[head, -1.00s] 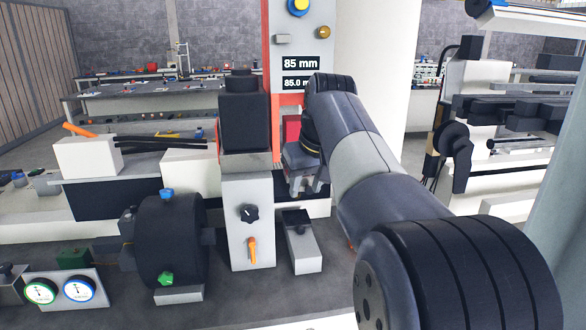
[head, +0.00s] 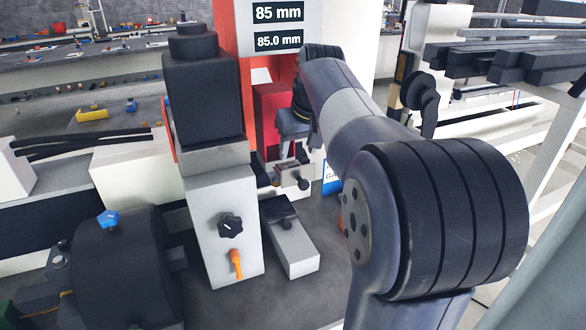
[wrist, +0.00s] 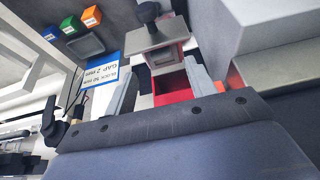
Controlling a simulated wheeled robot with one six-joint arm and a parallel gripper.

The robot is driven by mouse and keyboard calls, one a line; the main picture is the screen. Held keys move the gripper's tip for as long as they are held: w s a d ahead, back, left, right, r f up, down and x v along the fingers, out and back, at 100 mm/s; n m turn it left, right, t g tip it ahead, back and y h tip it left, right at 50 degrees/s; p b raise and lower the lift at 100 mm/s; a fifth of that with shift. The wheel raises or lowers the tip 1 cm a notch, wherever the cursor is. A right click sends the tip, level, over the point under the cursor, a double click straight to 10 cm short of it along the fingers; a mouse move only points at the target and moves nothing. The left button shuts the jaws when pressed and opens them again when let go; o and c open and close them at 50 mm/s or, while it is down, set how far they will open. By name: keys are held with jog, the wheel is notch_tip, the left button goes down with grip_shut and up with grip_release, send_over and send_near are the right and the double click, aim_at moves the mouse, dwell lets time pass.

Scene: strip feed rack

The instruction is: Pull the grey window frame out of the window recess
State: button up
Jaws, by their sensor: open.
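In the wrist view a metal block (wrist: 150,36) with a dark knob on top holds a small grey window frame (wrist: 166,58) around a rectangular opening. My gripper (wrist: 160,66) is open, its two grey fingers apart and pointing at the block. The window frame lies between and just beyond the fingertips; I cannot tell whether they touch anything. In the head view my gripper is partly hidden by my arm, close above the metal block (head: 290,178); the window frame cannot be made out there.
A red block (wrist: 172,88) shows between the fingers in the wrist view. A blue-and-white card (wrist: 103,76), a dark tray (wrist: 86,46) and small coloured bins lie left. A white post with a black knob (head: 230,225) stands close left of my gripper in the head view.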

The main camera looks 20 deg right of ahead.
aim_at(294, 164)
jog(key=x, duration=0.5)
jog(key=shift+f, duration=0.15)
jog(key=shift+c, duration=0.2)
jog(key=c, duration=1)
notch_tip(294, 164, up, 13)
jog(key=p, duration=0.4)
jog(key=shift+p, duration=0.35)
jog(key=shift+c, duration=0.2)
